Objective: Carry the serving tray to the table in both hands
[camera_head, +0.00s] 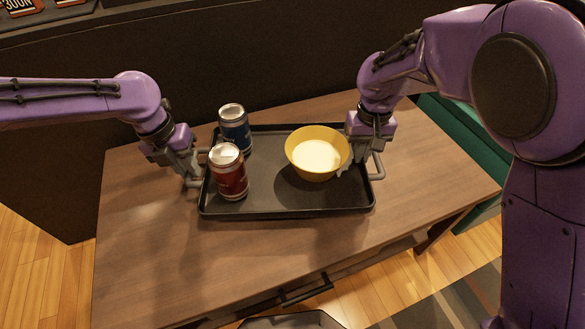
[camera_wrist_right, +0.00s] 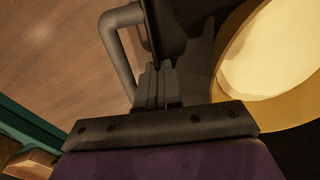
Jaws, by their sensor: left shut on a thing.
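The dark serving tray (camera_head: 290,207) lies on the wooden table and carries a red can (camera_head: 229,176), a blue can (camera_head: 236,132) and a yellow bowl (camera_head: 318,168) with pale contents. My left gripper (camera_head: 193,174) is shut on the tray's left handle (camera_head: 204,151). My right gripper (camera_head: 356,160) is at the tray's right edge, between the bowl and the right handle (camera_head: 379,165). In the right wrist view, its fingers (camera_wrist_right: 160,82) are close together beside the handle (camera_wrist_right: 118,52), with the bowl (camera_wrist_right: 245,112) to the right. Whether they grip anything is unclear.
The wooden table (camera_head: 150,275) is bare in front of and left of the tray. A dark panel (camera_head: 230,60) stands behind it. A green seat (camera_head: 455,135) is at the right. A drawer handle (camera_head: 305,291) shows at the front edge.

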